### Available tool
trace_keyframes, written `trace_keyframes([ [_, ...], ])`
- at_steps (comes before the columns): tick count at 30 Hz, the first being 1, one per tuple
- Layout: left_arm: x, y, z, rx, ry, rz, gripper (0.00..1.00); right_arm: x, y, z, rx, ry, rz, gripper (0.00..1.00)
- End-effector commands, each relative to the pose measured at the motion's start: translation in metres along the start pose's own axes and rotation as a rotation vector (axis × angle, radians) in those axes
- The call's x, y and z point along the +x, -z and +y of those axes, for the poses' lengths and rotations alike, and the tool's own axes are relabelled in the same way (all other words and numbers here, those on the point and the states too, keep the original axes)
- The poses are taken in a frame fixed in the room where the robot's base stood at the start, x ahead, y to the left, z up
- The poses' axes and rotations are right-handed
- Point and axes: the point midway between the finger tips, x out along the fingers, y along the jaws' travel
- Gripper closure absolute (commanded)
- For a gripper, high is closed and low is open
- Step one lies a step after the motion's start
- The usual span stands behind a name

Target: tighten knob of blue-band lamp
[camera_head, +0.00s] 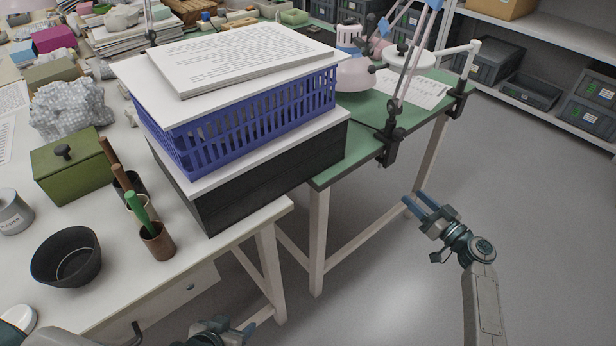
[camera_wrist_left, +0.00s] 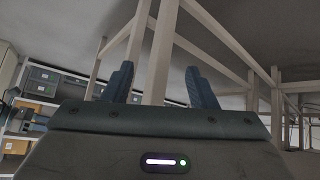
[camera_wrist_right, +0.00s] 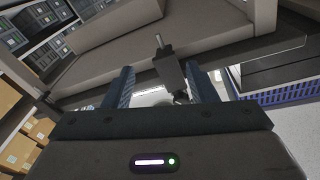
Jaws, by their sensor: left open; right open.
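A lamp with blue bands on its pale arm (camera_head: 409,62) stands at the near edge of the green table, held by a black clamp (camera_head: 390,148). Its lower knob is too small to make out clearly. My right gripper (camera_head: 417,201) is open and empty, right of and below this clamp, apart from it. The right wrist view shows a dark clamp with a screw (camera_wrist_right: 168,68) beyond and between the open fingers; I cannot tell which lamp it belongs to. My left gripper (camera_head: 245,332) is open and empty at the bottom, beside the white table.
A second lamp with a white arm (camera_head: 445,50) has its own black clamp (camera_head: 459,101) further right. A blue basket (camera_head: 250,115) on a black box (camera_head: 270,172) blocks the left side. Table legs (camera_head: 318,240) stand below. The floor at right is clear.

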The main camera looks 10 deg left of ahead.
Motion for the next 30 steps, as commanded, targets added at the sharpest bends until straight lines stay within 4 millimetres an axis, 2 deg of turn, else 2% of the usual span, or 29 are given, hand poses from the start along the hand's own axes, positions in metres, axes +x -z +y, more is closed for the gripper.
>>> trace_keyframes([
  [1, -0.007, 0.006, 0.004, 0.000, -0.010, 0.029, 0.48, 0.009, 0.024, -0.002, -0.042, 0.043, 0.079, 0.48],
  [3, -0.021, 0.017, 0.009, 0.000, -0.021, 0.057, 0.48, 0.015, 0.056, -0.008, -0.087, 0.087, 0.167, 0.48],
  [6, -0.035, 0.028, 0.014, 0.000, -0.032, 0.083, 0.48, 0.018, 0.086, -0.015, -0.128, 0.127, 0.251, 0.48],
  [9, -0.042, 0.033, 0.015, 0.002, -0.035, 0.089, 0.48, 0.022, 0.101, -0.019, -0.147, 0.143, 0.289, 0.48],
  [14, -0.047, 0.036, 0.014, 0.016, -0.026, 0.057, 0.48, 0.040, 0.112, -0.024, -0.147, 0.146, 0.297, 0.48],
  [24, -0.058, 0.037, 0.008, 0.054, 0.008, -0.053, 0.48, 0.100, 0.127, -0.034, -0.146, 0.144, 0.293, 0.48],
  [30, -0.060, 0.036, 0.005, 0.063, 0.019, -0.086, 0.48, 0.118, 0.131, -0.036, -0.146, 0.143, 0.292, 0.48],
])
